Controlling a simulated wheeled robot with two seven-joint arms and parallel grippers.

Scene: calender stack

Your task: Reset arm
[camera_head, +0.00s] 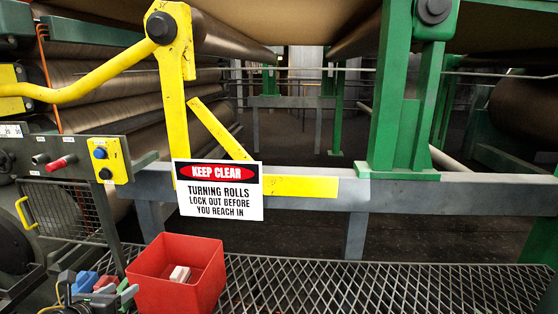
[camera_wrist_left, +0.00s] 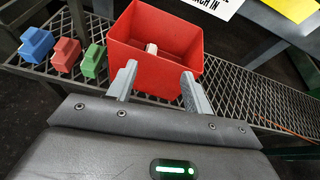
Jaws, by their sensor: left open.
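My left gripper (camera_head: 90,294) is at the lower left of the head view, close to the red bin and partly over the small blocks. In the left wrist view its two grey fingers (camera_wrist_left: 157,88) are spread apart with nothing between them, pointing towards the near side of the red bin. The red open-topped bin (camera_head: 150,293) stands on the mesh walkway and also fills the upper middle of the wrist view (camera_wrist_left: 140,57). A small whitish block (camera_head: 180,274) lies inside it. My right gripper is not seen.
Blue (camera_wrist_left: 37,43), red (camera_wrist_left: 66,55) and green (camera_wrist_left: 93,60) blocks sit in a row left of the bin on the mesh shelf (camera_head: 330,285). A "Keep clear" sign (camera_head: 218,203) hangs behind it. A control panel (camera_head: 110,158) stands left. The mesh right of the bin is clear.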

